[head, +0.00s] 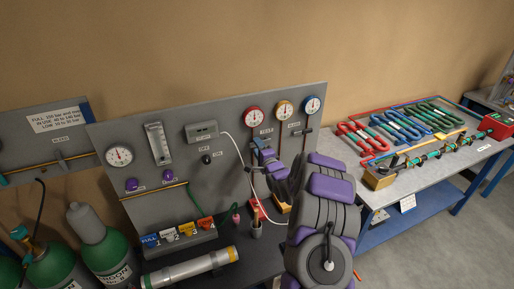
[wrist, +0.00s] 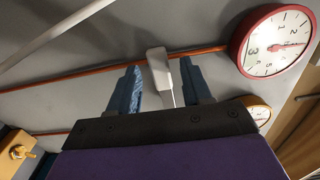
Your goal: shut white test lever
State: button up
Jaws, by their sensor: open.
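In the wrist view, the white test lever (wrist: 158,68) sits on a thin copper pipe (wrist: 205,51) on the grey panel. Its white handle lies across the pipe line. My gripper (wrist: 160,72) is open, with one blue-grey finger on each side of the lever. I cannot tell whether either finger touches it. In the head view, my gripper (head: 257,143) is at the panel below the red-rimmed gauge (head: 253,117), near a small label. The lever is hidden there behind my gripper.
The red-rimmed gauge (wrist: 277,43) is close to the right finger in the wrist view. A white hose (head: 243,157) hangs left of my gripper. Coils (head: 400,124) lie on the right table.

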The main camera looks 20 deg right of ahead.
jog(key=s+d, duration=0.1)
jog(key=s, duration=1.5)
jog(key=shift+b, duration=0.45)
jog(key=shift+f, duration=0.15)
